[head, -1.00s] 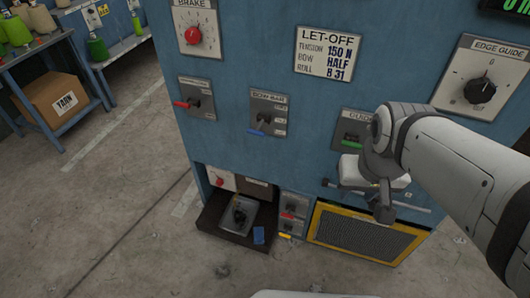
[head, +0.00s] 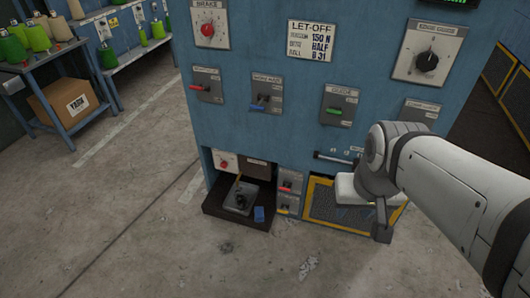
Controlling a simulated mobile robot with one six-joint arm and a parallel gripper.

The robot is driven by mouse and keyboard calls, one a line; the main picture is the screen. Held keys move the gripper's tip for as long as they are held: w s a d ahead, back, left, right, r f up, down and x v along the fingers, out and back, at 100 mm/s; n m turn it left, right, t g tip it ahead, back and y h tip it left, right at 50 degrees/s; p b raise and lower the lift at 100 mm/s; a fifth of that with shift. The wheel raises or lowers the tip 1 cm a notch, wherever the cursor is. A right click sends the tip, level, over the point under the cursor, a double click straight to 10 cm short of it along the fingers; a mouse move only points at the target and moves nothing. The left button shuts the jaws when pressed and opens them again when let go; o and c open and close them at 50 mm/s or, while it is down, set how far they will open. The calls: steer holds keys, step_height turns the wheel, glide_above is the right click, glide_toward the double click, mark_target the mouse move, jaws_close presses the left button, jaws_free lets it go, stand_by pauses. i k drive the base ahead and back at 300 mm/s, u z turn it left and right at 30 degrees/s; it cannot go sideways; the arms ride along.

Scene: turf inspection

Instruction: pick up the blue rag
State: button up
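A small blue piece, which looks like the blue rag (head: 259,214), lies on the front right part of a dark low ledge (head: 218,210) at the foot of the blue machine. It is small in the head view, so its folds cannot be made out. My gripper (head: 382,226) is at the end of my white arm, to the right of the rag and in front of the yellow-framed grille. The gripper is apart from the rag. Its fingers are not clear, and I cannot tell whether they are open.
A grey box with a dark lever (head: 239,198) stands on the ledge left of the rag. Small switch panels (head: 289,187) are just right of the ledge. A yellow-framed grille (head: 325,207) is partly behind my arm. The concrete floor (head: 150,240) in front is largely clear.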

mark_target(259, 214)
steer(key=u, duration=0.55)
steer(key=i, duration=1)
steer(key=u, duration=1.4)
steer(key=k, duration=1.2)
steer(key=z, duration=0.9)
steer(key=i, duration=0.7)
steer(key=u, duration=0.05)
